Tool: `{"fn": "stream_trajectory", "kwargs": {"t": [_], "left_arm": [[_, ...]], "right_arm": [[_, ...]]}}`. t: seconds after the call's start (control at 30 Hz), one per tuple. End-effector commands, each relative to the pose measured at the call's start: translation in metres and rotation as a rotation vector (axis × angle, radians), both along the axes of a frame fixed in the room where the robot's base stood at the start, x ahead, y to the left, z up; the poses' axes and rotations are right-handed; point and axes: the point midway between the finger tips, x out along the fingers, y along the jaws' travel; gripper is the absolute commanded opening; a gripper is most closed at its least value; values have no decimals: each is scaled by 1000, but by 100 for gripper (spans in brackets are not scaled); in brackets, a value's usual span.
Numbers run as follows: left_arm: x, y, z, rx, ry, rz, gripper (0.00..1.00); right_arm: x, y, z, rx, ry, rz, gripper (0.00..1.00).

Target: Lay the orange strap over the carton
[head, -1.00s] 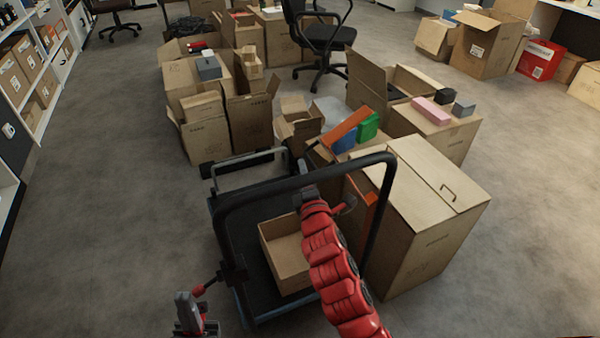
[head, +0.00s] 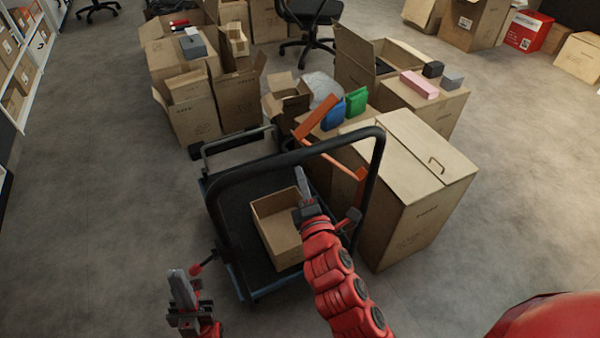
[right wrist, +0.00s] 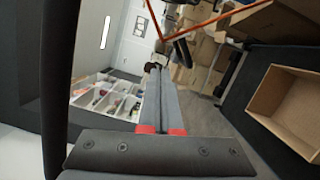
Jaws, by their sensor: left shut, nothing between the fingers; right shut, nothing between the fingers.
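The orange strap (head: 316,118) runs from a broad flat part near the blue and green items, along a thin edge, to a short hanging part (head: 361,186) by the near left side of the tall closed carton (head: 405,215). The cart handle crosses in front of it. It also shows as thin orange lines in the right wrist view (right wrist: 207,24). My right gripper (head: 302,178) is shut and empty, left of the hanging part, above the cart's small open carton. Its shut fingers show in the right wrist view (right wrist: 157,72). My left gripper (head: 177,277) is shut and empty at lower left.
The black handle (head: 378,160) of the cart stands around my right gripper. A small open carton (head: 258,215) sits on the cart deck; it also shows in the right wrist view (right wrist: 285,110). Several cartons crowd behind. Floor at left is clear.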

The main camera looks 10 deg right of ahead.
Motion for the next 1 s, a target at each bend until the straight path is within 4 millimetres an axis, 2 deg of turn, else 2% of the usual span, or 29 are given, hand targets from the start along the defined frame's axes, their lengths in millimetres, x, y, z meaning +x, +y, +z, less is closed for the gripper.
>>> {"fn": "stream_trajectory", "kwargs": {"t": [0.17,0.23,0.5,0.6,1.0], "left_arm": [[0,0,0,0,0,0,0],[0,0,-5,0,0,0,0],[0,0,-50,0,0,0,0],[0,0,-58,0,0,0,0],[0,0,-58,0,0,0,0]], "right_arm": [[0,0,0,-1,0,0,0],[0,2,-7,-10,0,-1,0],[-5,38,-79,-184,-40,-2,0],[-8,49,-91,-236,-67,1,0],[-9,54,-91,-262,-84,0,0]]}}
